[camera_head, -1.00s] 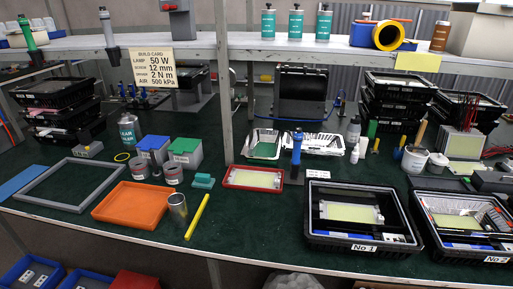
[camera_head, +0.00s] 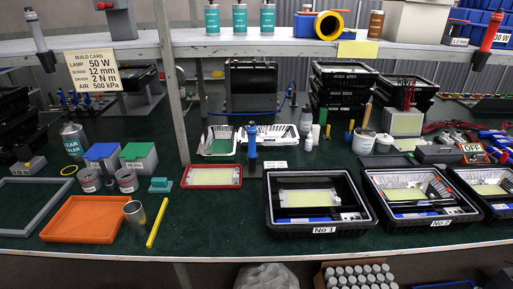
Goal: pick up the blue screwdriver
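A blue-handled tool (camera_head: 252,142), which looks like the blue screwdriver, stands upright in a small dark holder on the green bench top, near the middle of the view. Its lower end is hidden in the holder. A small white label (camera_head: 275,164) lies just right of it. The red-rimmed tray (camera_head: 187,185) is close on its left, and the black No 1 bin (camera_head: 318,230) is in front of it to the right. Neither of my grippers shows in this view.
An orange tray (camera_head: 85,238), a metal cylinder (camera_head: 136,214) and a yellow bar (camera_head: 157,223) lie front left. White trays (camera_head: 218,146) stand behind the tool. A shelf (camera_head: 290,47) crosses above, with a post (camera_head: 171,95) on the left. Bare bench lies front centre.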

